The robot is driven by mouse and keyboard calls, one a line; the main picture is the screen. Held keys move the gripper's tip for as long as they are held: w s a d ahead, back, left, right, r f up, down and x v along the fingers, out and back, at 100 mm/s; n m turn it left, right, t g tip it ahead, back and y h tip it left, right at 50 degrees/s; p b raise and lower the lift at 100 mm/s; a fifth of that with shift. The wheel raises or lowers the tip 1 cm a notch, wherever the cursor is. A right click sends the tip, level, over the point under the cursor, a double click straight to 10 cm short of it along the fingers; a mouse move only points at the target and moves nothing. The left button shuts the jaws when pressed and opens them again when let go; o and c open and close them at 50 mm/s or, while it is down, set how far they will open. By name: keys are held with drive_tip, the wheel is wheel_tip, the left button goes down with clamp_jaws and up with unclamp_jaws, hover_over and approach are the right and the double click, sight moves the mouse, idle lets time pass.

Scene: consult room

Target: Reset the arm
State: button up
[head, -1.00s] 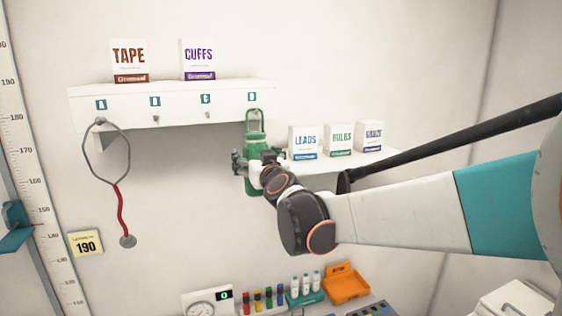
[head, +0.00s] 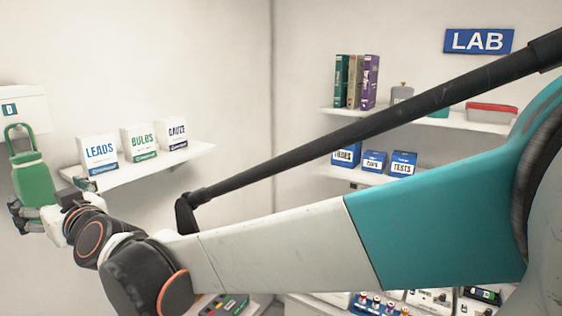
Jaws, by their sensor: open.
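My arm reaches from the right side across the head view to the lower left. My gripper (head: 48,207) is at the far left, open, with its dark fingers around or just in front of the lower part of a green case (head: 33,178). The case hangs upright by its green loop below the white hook rail (head: 22,112). Whether the fingers touch the case cannot be told, as the wrist covers part of it.
Beside my gripper is a white shelf (head: 150,168) with boxes of leads (head: 100,153), bulbs (head: 139,143) and gauze (head: 172,134). At right, corner shelves hold books (head: 355,82), blue boxes (head: 374,163) and a red-lidded container (head: 491,112). A counter with small items lies below.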

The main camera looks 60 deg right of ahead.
drive_tip(key=s+a+f+n+g+y+b, duration=0.1)
drive_tip(key=s+f+g+b, duration=0.1)
drive_tip(key=s+f+b, duration=0.5)
drive_tip(key=a+f+g+y+b, duration=0.15)
drive_tip(key=f+b, duration=0.35)
drive_tip(key=f, duration=0.7)
drive_tip(key=s+a+f+n+g+b, duration=0.1)
drive_tip(key=s+a+f+g+b, duration=0.1)
drive_tip(key=s+f+b, duration=0.5)
drive_tip(key=s+d+f+g+b, duration=0.1)
drive_tip(key=s+f+b, duration=0.2)
drive_tip(key=f, duration=0.6)
drive_tip(key=s+d+f+m+g+h+b, duration=0.1)
drive_tip(key=s+f+b, duration=0.3)
drive_tip(key=f, duration=0.5)
drive_tip(key=s+d+f+m+g+h+b, duration=0.1)
drive_tip(key=s+d+f+g+b, duration=0.1)
drive_tip(key=f+b, duration=0.5)
wheel_tip(320, 180, down, 3)
drive_tip(key=shift+s+d+g, duration=0.3)
drive_tip(key=shift+s+g, duration=0.45)
drive_tip(key=shift+s, duration=0.45)
drive_tip(key=shift+h, duration=0.25)
